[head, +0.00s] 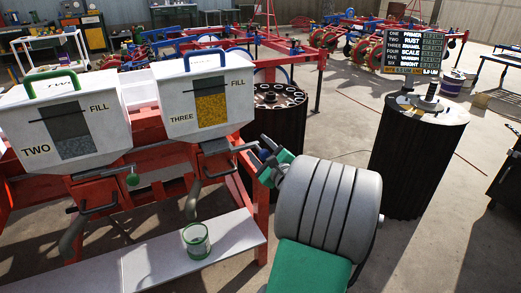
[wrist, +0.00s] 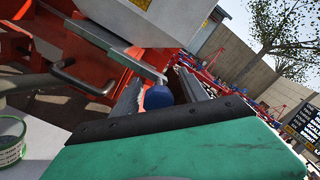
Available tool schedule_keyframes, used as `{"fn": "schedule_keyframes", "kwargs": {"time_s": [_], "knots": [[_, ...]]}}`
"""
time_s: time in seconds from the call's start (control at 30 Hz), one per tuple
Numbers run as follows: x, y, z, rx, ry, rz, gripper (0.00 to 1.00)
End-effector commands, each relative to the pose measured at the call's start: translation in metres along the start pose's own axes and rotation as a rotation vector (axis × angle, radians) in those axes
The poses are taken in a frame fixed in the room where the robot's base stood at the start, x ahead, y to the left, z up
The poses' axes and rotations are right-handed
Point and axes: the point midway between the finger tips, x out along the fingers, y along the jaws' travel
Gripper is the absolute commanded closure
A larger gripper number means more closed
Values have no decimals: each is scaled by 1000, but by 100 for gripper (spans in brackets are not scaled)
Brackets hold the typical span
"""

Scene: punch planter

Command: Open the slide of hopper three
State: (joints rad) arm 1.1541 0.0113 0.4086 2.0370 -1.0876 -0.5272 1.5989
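Hopper three (head: 209,97) is a white box with a blue handle on top, marked THREE and FILL. Its slide's metal rod (head: 237,148) sticks out below it to the right, toward my gripper (head: 266,157). In the wrist view the slide's blue knob (wrist: 158,97) is between the two grey fingers of my gripper (wrist: 160,90). The fingers are apart, one on each side of the knob. I cannot tell whether they press on it. In the head view the knob is mostly hidden by my gripper.
Hopper two (head: 68,122) stands to the left, with a green knob (head: 132,179) on its slide. A green-banded cup (head: 196,240) stands on the white shelf (head: 150,268) below hopper three. A dark drum (head: 279,120) is behind my gripper; another (head: 418,160) stands right.

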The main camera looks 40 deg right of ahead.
Motion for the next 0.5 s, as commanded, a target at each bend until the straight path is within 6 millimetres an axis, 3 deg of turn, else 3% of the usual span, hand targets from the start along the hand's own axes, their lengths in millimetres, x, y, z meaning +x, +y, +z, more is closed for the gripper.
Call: {"fn": "schedule_keyframes", "kwargs": {"time_s": [0.17,0.5], "knots": [[-4,0,-2,1,4,1,48],[-67,-2,-1,3,7,-3,48]]}}
